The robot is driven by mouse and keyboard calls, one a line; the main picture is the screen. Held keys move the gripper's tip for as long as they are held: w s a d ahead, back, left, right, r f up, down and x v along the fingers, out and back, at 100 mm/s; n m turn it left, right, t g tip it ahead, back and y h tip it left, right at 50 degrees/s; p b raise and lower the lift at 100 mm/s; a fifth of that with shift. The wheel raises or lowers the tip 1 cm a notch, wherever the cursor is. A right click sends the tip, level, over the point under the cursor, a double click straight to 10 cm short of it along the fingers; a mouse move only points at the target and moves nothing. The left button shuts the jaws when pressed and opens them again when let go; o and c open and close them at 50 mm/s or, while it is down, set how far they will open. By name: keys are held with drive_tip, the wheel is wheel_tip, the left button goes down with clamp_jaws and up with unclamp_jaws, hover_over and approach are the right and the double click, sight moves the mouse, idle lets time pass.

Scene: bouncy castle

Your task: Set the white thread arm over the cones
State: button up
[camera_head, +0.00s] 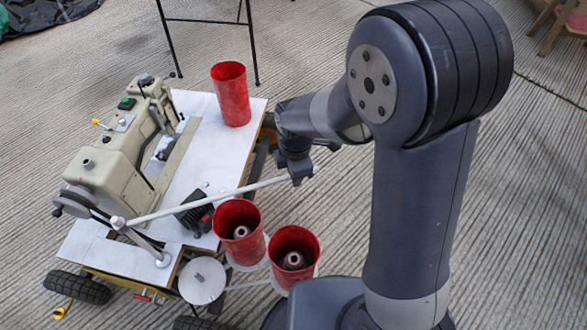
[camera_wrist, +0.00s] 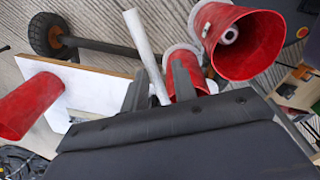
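The white thread arm (camera_head: 205,202) is a thin rod running from a pivot on a post at the sewing machine's near end to my gripper (camera_head: 300,173). In the wrist view the rod (camera_wrist: 143,45) passes between my gripper's two dark fingers (camera_wrist: 160,92), which appear closed around it. Two cones, pinkish with dark centres, sit inside red cups; one cone (camera_head: 241,232) is in the left cup (camera_head: 250,250), the other (camera_head: 293,260) in the right cup (camera_head: 305,274). The rod's held end is beyond the cups, not above them.
The sewing machine (camera_head: 120,150) stands on a white wheeled table (camera_head: 205,140). Another red cup (camera_head: 231,95) stands at its far end. A black motor (camera_head: 192,215) sits beside the rod. A white round plate (camera_head: 203,281) is left of the cups.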

drive_tip(key=shift+o, duration=1.1)
wheel_tip(320, 180, up, 11)
drive_tip(key=p, duration=0.2)
drive_tip(key=shift+s+d, duration=0.15)
drive_tip(key=shift+s, duration=0.2)
drive_tip(key=shift+f, duration=0.2)
